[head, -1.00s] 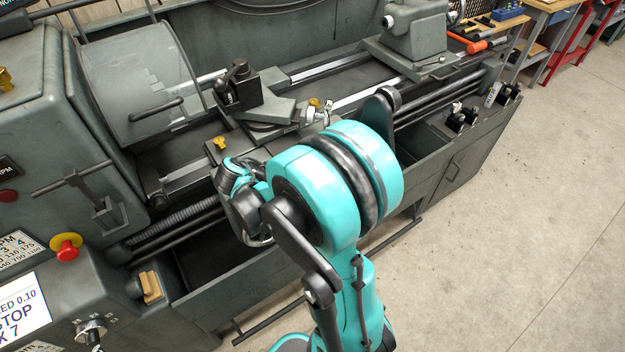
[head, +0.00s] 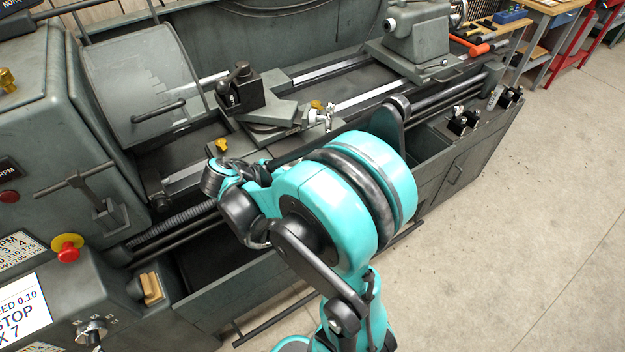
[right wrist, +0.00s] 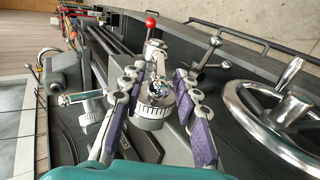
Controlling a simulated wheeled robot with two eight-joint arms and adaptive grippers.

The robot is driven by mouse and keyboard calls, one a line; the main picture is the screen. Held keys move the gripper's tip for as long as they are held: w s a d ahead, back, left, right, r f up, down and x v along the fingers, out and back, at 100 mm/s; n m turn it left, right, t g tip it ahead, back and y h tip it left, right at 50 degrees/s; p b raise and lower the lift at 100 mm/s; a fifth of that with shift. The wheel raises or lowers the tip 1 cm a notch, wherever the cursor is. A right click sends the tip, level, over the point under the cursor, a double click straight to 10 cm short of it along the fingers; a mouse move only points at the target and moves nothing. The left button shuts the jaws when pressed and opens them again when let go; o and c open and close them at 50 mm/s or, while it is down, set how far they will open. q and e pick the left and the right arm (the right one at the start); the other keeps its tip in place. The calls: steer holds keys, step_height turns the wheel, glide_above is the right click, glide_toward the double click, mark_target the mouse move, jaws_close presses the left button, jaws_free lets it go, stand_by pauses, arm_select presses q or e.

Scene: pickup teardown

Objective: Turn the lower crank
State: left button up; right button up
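In the right wrist view, a silver crank hub with a graduated dial (right wrist: 152,115) projects from the lathe carriage; I take it as the lower crank. My right gripper (right wrist: 159,72) is open, with one purple-padded finger on each side of the hub. I cannot tell whether either finger touches it. A second, smaller silver crank (right wrist: 88,108) lies left of the gripper, outside the fingers; it also shows in the head view (head: 328,113). My left gripper is in neither view.
A large silver handwheel (right wrist: 268,118) stands close right of the gripper. A red-knobbed lever (right wrist: 151,22) and a ball-ended lever (right wrist: 213,58) lie beyond the fingertips. The tool post (head: 240,88) sits on the carriage. The floor (head: 520,200) is clear at right.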

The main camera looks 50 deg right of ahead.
steer(key=v, duration=0.8)
steer(key=shift+a+r, duration=0.2)
steer(key=shift+a, duration=0.05)
steer(key=shift+w, duration=0.1)
steer(key=s+a+f+n+t+y, duration=0.2)
steer(key=a+t+y, duration=0.8)
steer(key=a, duration=0.6)
steer(key=shift+s+a+f+n+y, duration=0.2)
steer(key=shift+s+f+n+y, duration=0.1)
steer(key=shift+f+n, duration=0.25)
stand_by(0.9)
